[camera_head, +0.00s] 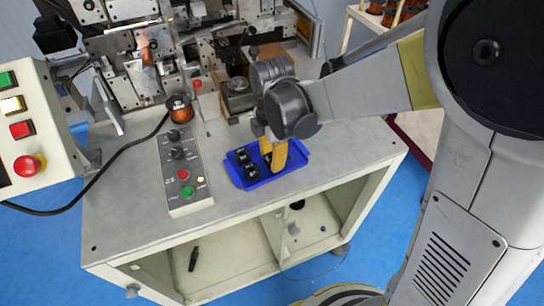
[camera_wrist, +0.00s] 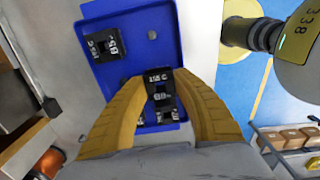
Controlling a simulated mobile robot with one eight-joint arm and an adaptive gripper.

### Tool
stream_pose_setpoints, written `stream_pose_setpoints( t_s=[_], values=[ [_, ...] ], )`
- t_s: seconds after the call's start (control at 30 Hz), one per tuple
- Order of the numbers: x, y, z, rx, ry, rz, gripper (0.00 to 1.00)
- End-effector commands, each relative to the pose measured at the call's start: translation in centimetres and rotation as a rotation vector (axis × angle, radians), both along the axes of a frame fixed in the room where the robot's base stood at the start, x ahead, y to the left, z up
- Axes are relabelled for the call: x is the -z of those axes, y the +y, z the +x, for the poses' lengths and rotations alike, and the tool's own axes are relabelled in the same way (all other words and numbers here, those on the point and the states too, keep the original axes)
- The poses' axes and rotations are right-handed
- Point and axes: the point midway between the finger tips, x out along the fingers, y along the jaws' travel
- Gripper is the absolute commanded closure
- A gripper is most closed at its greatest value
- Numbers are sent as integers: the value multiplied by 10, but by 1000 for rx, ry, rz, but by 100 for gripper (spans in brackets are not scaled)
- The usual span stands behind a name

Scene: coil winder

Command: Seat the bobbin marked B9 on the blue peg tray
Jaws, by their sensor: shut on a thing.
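The blue peg tray (camera_head: 292,171) lies on the bench top and also shows in the wrist view (camera_wrist: 175,50). My gripper (camera_head: 273,158) points down over its right part, and its yellow fingers are shut on a black bobbin (camera_wrist: 160,82). The held bobbin's white marking is too blurred to read surely as B9. I cannot tell whether it is fully seated or just above the tray. Other black bobbins stand on the tray: one at the top left (camera_wrist: 108,42), and others partly hidden by my fingers. A bare pale peg (camera_wrist: 152,35) shows near the tray's top.
A control box (camera_head: 182,180) with knobs and buttons lies left of the tray. A copper coil (camera_head: 180,108) and the winder machinery (camera_head: 140,60) stand behind. A button panel (camera_head: 25,130) and a black cable are at the left. Bench top right of the tray is clear.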

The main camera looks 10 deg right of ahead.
Motion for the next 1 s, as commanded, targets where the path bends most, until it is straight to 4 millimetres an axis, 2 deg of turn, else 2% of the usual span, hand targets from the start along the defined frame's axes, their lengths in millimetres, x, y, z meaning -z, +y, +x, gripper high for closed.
stream_pose_setpoints(
  t_s=[0.5, 0.53, 0.6, 0.87, 1.0],
  values=[
    [16, 0, 0, 0, 0, 0, 86],
    [15, 0, 0, 0, 0, 0, 58],
    [15, 0, 0, 0, 0, 0, 44],
    [14, 0, 0, 0, 0, 0, 44],
    [4, 0, 0, 0, 0, 0, 44]
  ],
)
